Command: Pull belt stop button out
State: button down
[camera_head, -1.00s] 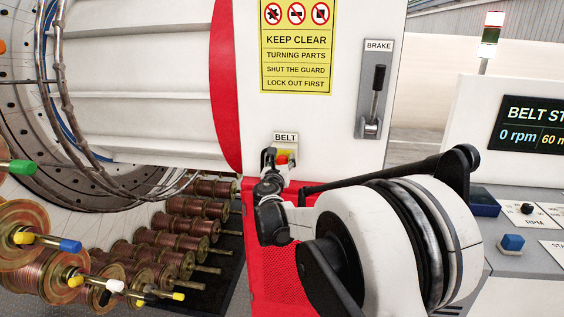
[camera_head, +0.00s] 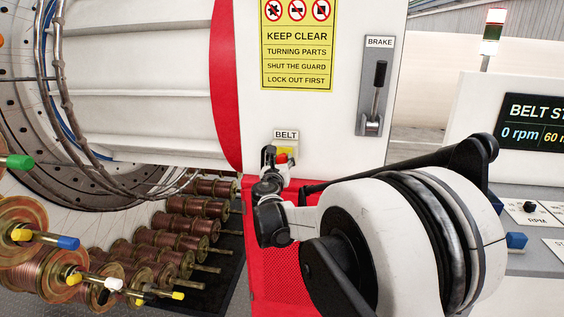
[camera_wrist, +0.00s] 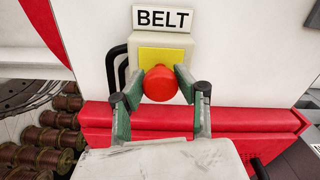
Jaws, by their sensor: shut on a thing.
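The belt stop button is a red round knob (camera_wrist: 160,84) on a yellow plate (camera_wrist: 162,56) in a pale box under the BELT label (camera_wrist: 162,18). My gripper (camera_wrist: 159,88) is shut on the red knob, with one green-padded finger at each side of it. In the head view the red knob (camera_head: 282,156) shows small in front of the yellow plate, and my wrist and gripper (camera_head: 270,156) partly cover the box. How far out the knob stands is hard to tell.
A brake lever (camera_head: 378,85) is on the white panel to the right. Several copper spools (camera_head: 200,208) lie at the lower left below the large drum. A red ledge (camera_wrist: 240,118) runs beneath the box. A console with a BELT screen (camera_head: 533,122) stands at the far right.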

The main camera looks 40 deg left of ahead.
jog(key=c, duration=1.3)
grip_release()
jog(key=shift+s+d, duration=0.1)
jog(key=shift+s, duration=0.05)
jog(key=shift+o, duration=0.5)
jog(key=v, duration=1.2)
jog(key=shift+f, duration=0.1)
